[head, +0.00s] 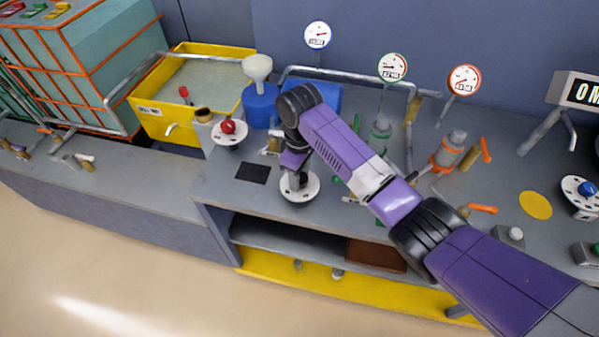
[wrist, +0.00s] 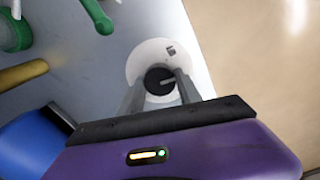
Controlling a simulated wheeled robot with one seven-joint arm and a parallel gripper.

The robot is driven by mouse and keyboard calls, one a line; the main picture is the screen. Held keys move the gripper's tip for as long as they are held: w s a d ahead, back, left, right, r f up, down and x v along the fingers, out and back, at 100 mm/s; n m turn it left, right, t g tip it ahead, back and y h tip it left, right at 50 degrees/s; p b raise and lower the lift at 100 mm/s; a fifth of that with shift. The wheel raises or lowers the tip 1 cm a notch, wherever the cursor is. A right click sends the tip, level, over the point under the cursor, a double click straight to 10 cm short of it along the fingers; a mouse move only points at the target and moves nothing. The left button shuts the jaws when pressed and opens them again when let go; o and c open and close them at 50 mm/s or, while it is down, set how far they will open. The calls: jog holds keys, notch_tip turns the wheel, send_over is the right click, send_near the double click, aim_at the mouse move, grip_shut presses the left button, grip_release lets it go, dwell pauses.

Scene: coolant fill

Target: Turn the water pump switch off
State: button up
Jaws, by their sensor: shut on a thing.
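A white round switch plate (head: 299,189) lies on the grey bench top near its front edge. It also shows in the wrist view (wrist: 147,55), with a dark round knob (wrist: 158,78) carrying a light pointer line. A small dark mark sits on the plate beside the knob, too small to read. My gripper (wrist: 160,84) points down over the plate, with one finger on each side of the knob, shut on it. In the head view my gripper (head: 296,180) hides the knob and part of the plate.
A similar white plate with a red knob (head: 228,127) is to the left, by a yellow tub (head: 160,128). A blue container with a white funnel (head: 257,68) stands behind. Green and orange valve handles (head: 484,209) are to the right. A dark square (head: 252,173) lies left of the plate.

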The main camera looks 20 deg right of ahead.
jog(key=n+p, duration=0.1)
jog(key=n, duration=0.3)
jog(key=shift+r+n, duration=0.1)
jog(key=shift+n, duration=0.2)
jog(key=shift+n+p, duration=0.4)
jog(key=shift+n, duration=2.2)
jog(key=o, duration=1.4)
jog(key=shift+c, duration=0.2)
jog(key=shift+r+b, duration=0.7)
jog(key=shift+r, duration=3.15)
